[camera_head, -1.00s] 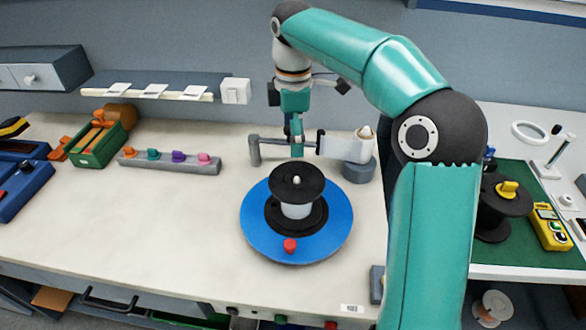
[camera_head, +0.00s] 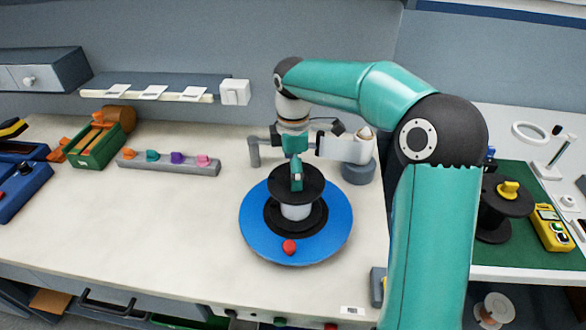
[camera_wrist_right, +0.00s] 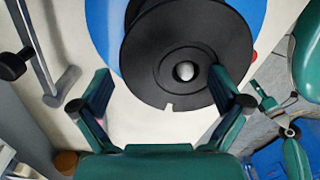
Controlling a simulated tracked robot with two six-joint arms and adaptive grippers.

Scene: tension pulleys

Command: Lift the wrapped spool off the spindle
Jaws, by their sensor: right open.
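The wrapped spool (camera_head: 296,211) has black flanges and a pale wound middle. It stands upright on the blue round turntable (camera_head: 252,233), and the spindle's rounded tip (camera_wrist_right: 184,71) shows in its centre hole. My right gripper (camera_head: 296,182) is above the spool's top flange in the head view, hiding the spindle tip there. In the right wrist view my right gripper (camera_wrist_right: 162,80) is open, its fingers either side of the near part of the spool's top flange (camera_wrist_right: 205,40). I cannot tell whether they touch it. My left gripper is not in view.
A horizontal bar with a white block (camera_head: 345,147) stands just behind the turntable. A red knob (camera_head: 289,247) sits on the turntable's front. A grey strip with coloured pegs (camera_head: 170,165) and a green bin (camera_head: 97,148) lie left. The bench's front left is clear.

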